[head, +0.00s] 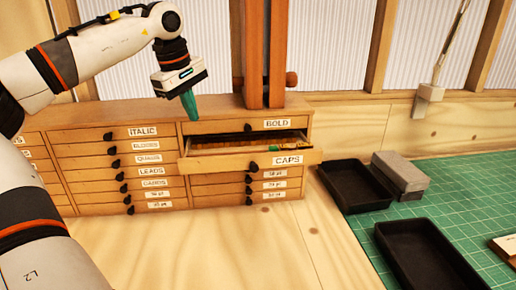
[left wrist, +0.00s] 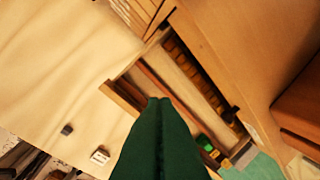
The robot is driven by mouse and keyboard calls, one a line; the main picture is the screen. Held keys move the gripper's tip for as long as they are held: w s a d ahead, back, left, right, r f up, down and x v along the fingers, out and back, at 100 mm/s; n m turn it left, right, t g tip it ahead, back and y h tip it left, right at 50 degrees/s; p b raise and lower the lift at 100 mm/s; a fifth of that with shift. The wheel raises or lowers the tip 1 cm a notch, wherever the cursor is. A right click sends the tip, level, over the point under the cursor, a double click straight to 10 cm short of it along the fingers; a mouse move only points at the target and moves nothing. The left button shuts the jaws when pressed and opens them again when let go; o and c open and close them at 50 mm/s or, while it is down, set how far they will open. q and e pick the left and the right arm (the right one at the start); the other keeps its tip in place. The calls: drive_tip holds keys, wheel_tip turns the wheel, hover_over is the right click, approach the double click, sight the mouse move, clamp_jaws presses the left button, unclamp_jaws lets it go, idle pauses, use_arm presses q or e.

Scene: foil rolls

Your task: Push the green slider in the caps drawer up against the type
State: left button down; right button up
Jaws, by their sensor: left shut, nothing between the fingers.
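The caps drawer (head: 220,162) stands pulled out of the wooden cabinet, under the drawer labelled BOLD. A row of brownish type (head: 222,141) lies inside it; the type also shows in the left wrist view (left wrist: 190,70). The small green slider (left wrist: 206,142) is towards the drawer's right end, past the type; it also shows in the head view (head: 274,149). Whether it touches the type is unclear. My left gripper (head: 191,113) has its green fingers shut and empty, above the left end of the open drawer. My right gripper is out of view.
A wooden post (head: 265,60) rises behind the cabinet top, close above the drawer. Shut drawers fill the cabinet around it. Black trays (head: 354,183) and a grey block (head: 400,172) lie to the right by the green cutting mat (head: 470,190).

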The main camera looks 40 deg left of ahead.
use_arm(q)
drive_tip(key=d+m+t, duration=0.1)
drive_tip(key=d+m, duration=0.1)
drive_tip(key=m, duration=0.1)
drive_tip(key=w+d+f+m+t+b, duration=0.1)
drive_tip(key=d+m+t, duration=0.1)
drive_tip(key=m, duration=0.1)
drive_tip(key=w+d+f+m+t+b, duration=0.1)
drive_tip(key=d+m, duration=0.2)
drive_tip(key=m, duration=0.1)
drive_tip(key=shift+m+t, duration=0.3)
drive_tip(key=shift+t, duration=0.1)
drive_tip(key=x, duration=0.6)
drive_tip(key=d+x, duration=0.1)
drive_tip(key=x, duration=0.2)
drive_tip(key=shift+w, duration=0.3)
drive_tip(key=shift+w+d+p, duration=0.4)
drive_tip(key=shift+w+p, duration=0.2)
drive_tip(key=shift+w+d+p, duration=0.4)
drive_tip(key=shift+w+p, duration=0.15)
drive_tip(key=shift+w, duration=0.05)
drive_tip(key=shift+w+d+f, duration=0.2)
drive_tip(key=shift+w+d, duration=0.2)
drive_tip(key=shift+w, duration=0.15)
drive_tip(key=shift+p, duration=0.3)
